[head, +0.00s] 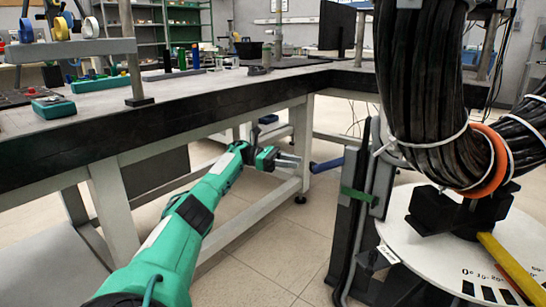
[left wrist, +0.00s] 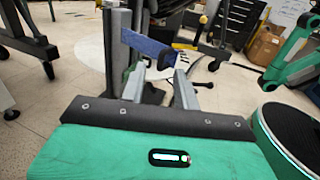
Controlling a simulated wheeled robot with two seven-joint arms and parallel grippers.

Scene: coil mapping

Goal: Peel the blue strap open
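The blue strap (head: 327,164) sticks out to the left from a dark upright post (head: 347,225) in the head view. My right gripper is in neither view.
A round white platform (head: 400,235) carries a thick bundle of black cables (head: 420,90) with an orange band. A green strap (head: 359,194) is on the post. A long workbench (head: 190,115) runs along the left and back, above my left arm.

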